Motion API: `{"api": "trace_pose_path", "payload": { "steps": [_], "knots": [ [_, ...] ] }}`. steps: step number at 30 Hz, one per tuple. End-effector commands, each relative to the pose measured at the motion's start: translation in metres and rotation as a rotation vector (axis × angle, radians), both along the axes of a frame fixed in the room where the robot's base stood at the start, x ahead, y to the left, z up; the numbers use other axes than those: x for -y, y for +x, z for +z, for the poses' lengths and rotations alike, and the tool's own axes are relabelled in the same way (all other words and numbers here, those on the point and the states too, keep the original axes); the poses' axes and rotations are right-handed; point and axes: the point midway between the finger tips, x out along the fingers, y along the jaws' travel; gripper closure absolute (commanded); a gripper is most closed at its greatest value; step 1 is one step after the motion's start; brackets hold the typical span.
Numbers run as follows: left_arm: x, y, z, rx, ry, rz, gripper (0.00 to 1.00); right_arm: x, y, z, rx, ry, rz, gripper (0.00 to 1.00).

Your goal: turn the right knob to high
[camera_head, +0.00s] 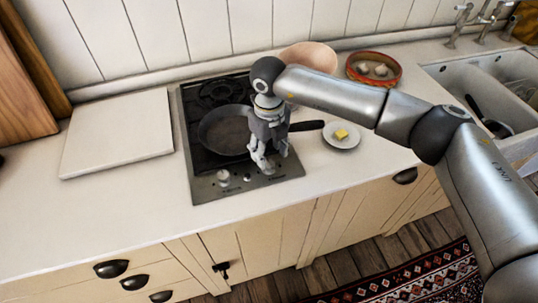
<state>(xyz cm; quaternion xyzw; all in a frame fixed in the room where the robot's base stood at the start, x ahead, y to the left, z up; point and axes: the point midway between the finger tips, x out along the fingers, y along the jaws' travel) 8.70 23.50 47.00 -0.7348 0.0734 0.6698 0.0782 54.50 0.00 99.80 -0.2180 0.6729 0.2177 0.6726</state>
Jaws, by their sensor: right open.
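The hob (205,190) is a dark cooktop with a steel control strip along its front edge. A pale knob (223,177) shows on the left part of the strip. The right end of the strip is partly covered by my right gripper, so I cannot clearly see the right knob or how it is turned. My right gripper (272,161) points down over the right part of the strip, with its fingers open. I cannot tell whether it touches a knob. My left gripper is not in view.
A dark frying pan (223,130) stands on the hob, its handle pointing right behind my gripper. A small plate (329,138) with a yellow piece (341,133) is to the right. A white board (117,137) lies left. An orange dish (372,58) stands near the sink (465,72).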

Motion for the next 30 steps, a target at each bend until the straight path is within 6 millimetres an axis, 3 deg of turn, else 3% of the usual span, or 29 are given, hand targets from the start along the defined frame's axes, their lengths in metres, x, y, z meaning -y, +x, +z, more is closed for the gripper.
{"api": "trace_pose_path", "payload": {
  "steps": [7,18,29,30],
  "knots": [
    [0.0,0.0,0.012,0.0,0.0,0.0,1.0,-0.001,-0.001,-0.032,-0.002,0.001,0.001,0.51],
    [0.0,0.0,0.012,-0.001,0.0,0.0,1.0,-0.001,-0.001,-0.039,0.0,0.001,0.003,0.51],
    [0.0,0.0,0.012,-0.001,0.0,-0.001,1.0,-0.001,-0.001,-0.039,0.0,0.002,0.002,0.96],
    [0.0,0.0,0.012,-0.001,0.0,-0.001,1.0,-0.001,-0.001,-0.039,0.0,0.002,0.002,0.96]
  ]
}}
